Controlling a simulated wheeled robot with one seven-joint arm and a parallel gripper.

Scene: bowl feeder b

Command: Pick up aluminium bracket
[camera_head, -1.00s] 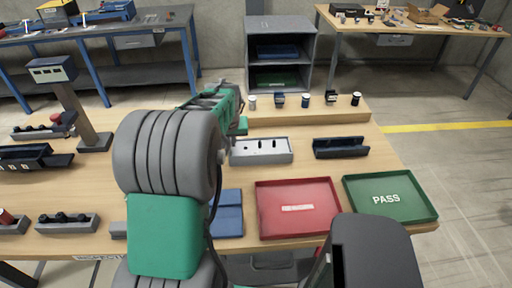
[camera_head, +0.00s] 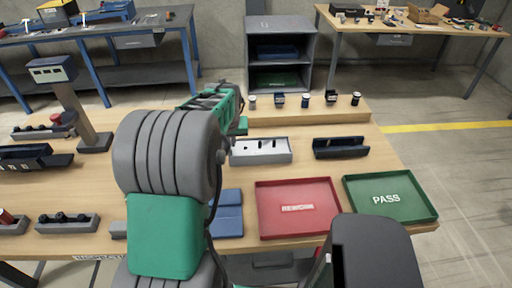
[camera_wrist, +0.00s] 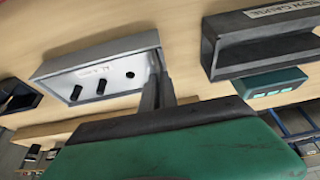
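A light grey, shallow rectangular holder (camera_head: 261,158) lies on the wooden bench right of my arm, with dark marks in its pale top. It also shows in the wrist view (camera_wrist: 105,62), with a faint label, two dark stubby shapes and a dark round hole. I cannot single out an aluminium bracket with certainty. In the wrist view my gripper (camera_wrist: 158,85) has its grey fingers at the holder's right end, close together. I cannot tell whether they touch it or have anything between them.
A red tray (camera_head: 263,228) and green PASS tray (camera_head: 405,216) lie in front. Small parts stand on a wooden ledge (camera_head: 300,117) behind. A blue item (camera_head: 229,222) lies by my arm.

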